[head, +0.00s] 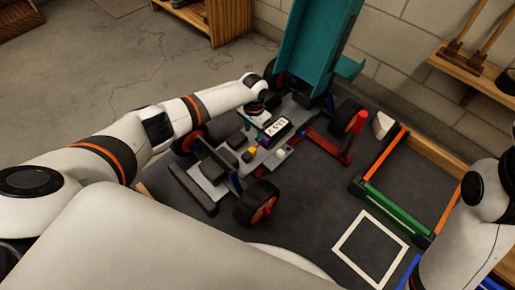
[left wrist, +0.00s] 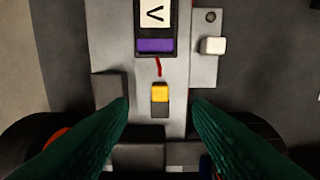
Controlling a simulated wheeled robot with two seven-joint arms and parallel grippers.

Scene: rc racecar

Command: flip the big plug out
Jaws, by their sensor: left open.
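The racecar chassis (head: 212,172) stands on a dark mat, with its light grey deck showing in the left wrist view (left wrist: 110,45). A yellow plug-like block (head: 254,150) with a dark lower part sits on the deck; it also shows in the left wrist view (left wrist: 160,93). A red wire (left wrist: 159,67) runs from it toward the battery (head: 278,128), whose purple end shows in the left wrist view (left wrist: 155,46). My left gripper (head: 256,126) is above the deck. Its green fingers (left wrist: 160,108) are open, one on each side of the yellow block, with nothing held. My right gripper is out of view.
A white block (head: 281,153) sits on the deck beside the battery. Wheels (head: 256,204) stand at the chassis corners. A teal upright structure (head: 315,40) rises behind the car. A coloured frame (head: 396,210) and a white square outline (head: 370,247) lie to the right.

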